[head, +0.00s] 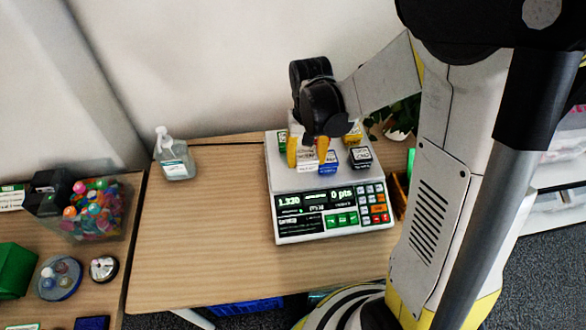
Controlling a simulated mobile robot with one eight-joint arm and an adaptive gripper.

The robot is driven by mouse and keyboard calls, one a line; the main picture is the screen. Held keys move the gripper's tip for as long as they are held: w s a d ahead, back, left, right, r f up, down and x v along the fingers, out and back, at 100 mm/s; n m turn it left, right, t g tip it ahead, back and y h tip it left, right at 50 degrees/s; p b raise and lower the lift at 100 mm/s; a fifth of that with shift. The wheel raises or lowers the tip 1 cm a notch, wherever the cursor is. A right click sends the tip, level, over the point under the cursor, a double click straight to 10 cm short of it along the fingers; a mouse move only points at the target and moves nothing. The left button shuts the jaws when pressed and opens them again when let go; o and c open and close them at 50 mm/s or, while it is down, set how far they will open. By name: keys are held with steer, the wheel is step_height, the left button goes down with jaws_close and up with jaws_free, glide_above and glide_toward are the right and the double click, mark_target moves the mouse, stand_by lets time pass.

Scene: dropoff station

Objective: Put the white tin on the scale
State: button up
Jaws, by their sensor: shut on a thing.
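The white tin (307,161) is between the yellow fingers of my gripper (307,153), seen in the head view over the scale's platform. My gripper points down and is shut on the white tin. The scale (281,183) is white, with a lit display and colored keys at its front. I cannot tell whether the tin touches the platform. A blue tin (328,163) stands close at the right of the white tin. A black tin (360,157), a yellow tin (353,138) and a green tin (283,143) are also on the scale, the green one partly hidden.
The wooden table (205,235) is clear left of the scale except for a pump bottle (174,160) at the back. A side table at left holds a clear bin (96,212) of colorful items and a bell (104,268). A plant (400,115) stands behind my arm.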

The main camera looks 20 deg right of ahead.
steer(key=b, duration=0.1)
glide_above(292, 171)
step_height(292, 171, down, 3)
steer(key=shift+a+f, duration=0.1)
steer(key=shift+f+b, duration=1.1)
steer(key=shift+f, duration=0.8)
steer(key=shift+f, duration=0.2)
steer(key=o, duration=1.2)
steer(key=shift+r, duration=0.1)
